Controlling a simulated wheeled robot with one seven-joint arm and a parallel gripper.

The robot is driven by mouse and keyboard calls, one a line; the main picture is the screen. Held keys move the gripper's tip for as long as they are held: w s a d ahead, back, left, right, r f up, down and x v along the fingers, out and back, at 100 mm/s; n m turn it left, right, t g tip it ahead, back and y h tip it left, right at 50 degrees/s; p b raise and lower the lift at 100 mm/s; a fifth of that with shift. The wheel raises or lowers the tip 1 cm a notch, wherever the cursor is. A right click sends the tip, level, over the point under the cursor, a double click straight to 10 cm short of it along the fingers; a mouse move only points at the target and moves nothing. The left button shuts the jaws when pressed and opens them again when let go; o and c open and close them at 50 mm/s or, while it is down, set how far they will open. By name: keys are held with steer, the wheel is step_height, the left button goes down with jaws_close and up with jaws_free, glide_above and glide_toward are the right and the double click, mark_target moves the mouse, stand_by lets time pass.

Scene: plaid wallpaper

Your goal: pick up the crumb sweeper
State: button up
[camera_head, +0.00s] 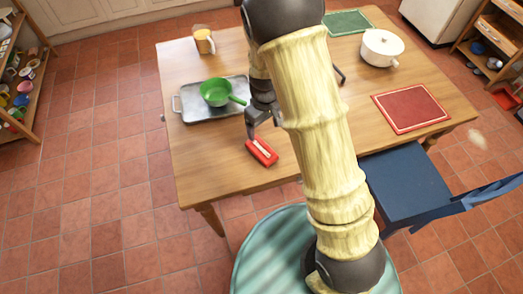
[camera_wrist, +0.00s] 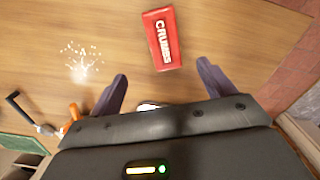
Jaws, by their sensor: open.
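The crumb sweeper appears to be the small red block (camera_head: 262,151) with a pale strip on top, lying on the wooden table near its front edge. In the wrist view this red block (camera_wrist: 161,40) shows white "CRUMBS" lettering. My gripper (camera_head: 264,128) is above the table, just behind the block in the head view. In the wrist view my gripper (camera_wrist: 162,72) is open, its fingers spread and empty; the block lies just ahead of the gap, not between the fingers.
A grey tray (camera_head: 196,114) with a green pan (camera_head: 215,93) lies left of my gripper. A mug (camera_head: 204,41), white pot (camera_head: 381,48) and red mat (camera_head: 411,108) are on the table. Pale crumbs (camera_wrist: 82,64) lie beside the block. A blue chair (camera_head: 405,185) stands at the right.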

glide_above(262, 149)
steer(key=f, duration=0.9)
steer(key=shift+w+d+p, duration=0.2)
steer(key=shift+d+p, duration=0.05)
steer(key=shift+p, duration=0.1)
steer(key=shift+s+a+f, duration=0.1)
steer(key=shift+f, duration=0.25)
steer(key=shift+a+f+p, duration=0.15)
steer(key=shift+f+p, duration=0.2)
steer(key=shift+f, duration=0.75)
steer(key=shift+a+f+p, duration=0.1)
steer(key=shift+f+p, duration=0.2)
steer(key=shift+f, duration=0.8)
steer(key=c, duration=1.2)
